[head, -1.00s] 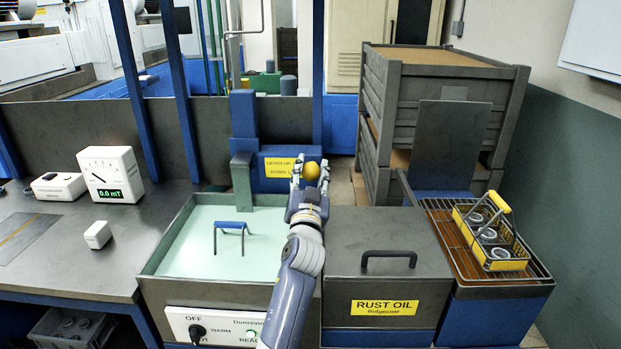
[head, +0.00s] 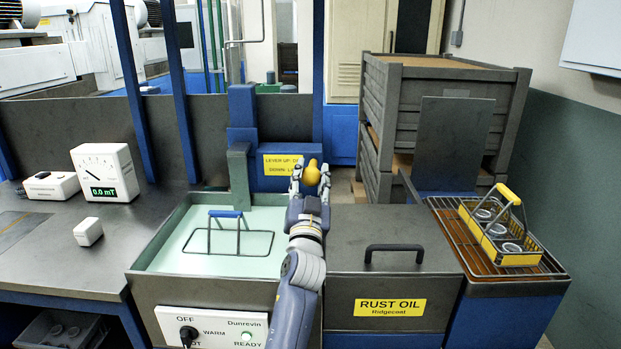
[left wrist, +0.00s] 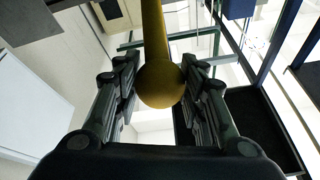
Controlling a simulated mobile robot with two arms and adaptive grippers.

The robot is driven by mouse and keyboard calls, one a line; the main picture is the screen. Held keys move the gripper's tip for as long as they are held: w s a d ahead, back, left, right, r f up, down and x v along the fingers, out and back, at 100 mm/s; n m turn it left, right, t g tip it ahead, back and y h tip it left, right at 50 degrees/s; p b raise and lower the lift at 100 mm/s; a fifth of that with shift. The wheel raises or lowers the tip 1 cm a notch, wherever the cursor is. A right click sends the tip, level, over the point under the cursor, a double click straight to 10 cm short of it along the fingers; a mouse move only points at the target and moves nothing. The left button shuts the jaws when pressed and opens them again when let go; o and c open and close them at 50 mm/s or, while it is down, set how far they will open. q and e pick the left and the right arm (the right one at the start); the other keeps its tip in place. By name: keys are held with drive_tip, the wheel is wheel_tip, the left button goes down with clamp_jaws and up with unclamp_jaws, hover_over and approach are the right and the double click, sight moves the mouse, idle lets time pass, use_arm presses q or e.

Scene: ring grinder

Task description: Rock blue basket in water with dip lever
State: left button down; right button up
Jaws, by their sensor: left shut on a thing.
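The blue basket shows its blue handle (head: 226,214) and thin wire rim above the pale green water (head: 170,250) in the tank; its lower part is hidden under the surface. The dip lever's yellow knob (head: 312,172) is in front of the yellow lever sign (head: 283,165), right of the tank's back. My left gripper (head: 311,182) is shut on this knob. In the left wrist view the round knob (left wrist: 160,85) and its yellow shaft (left wrist: 152,30) are between the two fingers (left wrist: 160,92). My right gripper is not in view.
A closed rust oil box (head: 385,240) with a black handle stands right of the tank. A yellow basket (head: 492,246) with metal rings sits on a drip rack further right. A meter reading 0.0 mT (head: 105,172) and a small white block (head: 88,231) are on the left bench.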

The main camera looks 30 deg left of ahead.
use_arm(q)
drive_tip(key=c, duration=1)
unclamp_jaws()
wheel_tip(320, 180, up, 10)
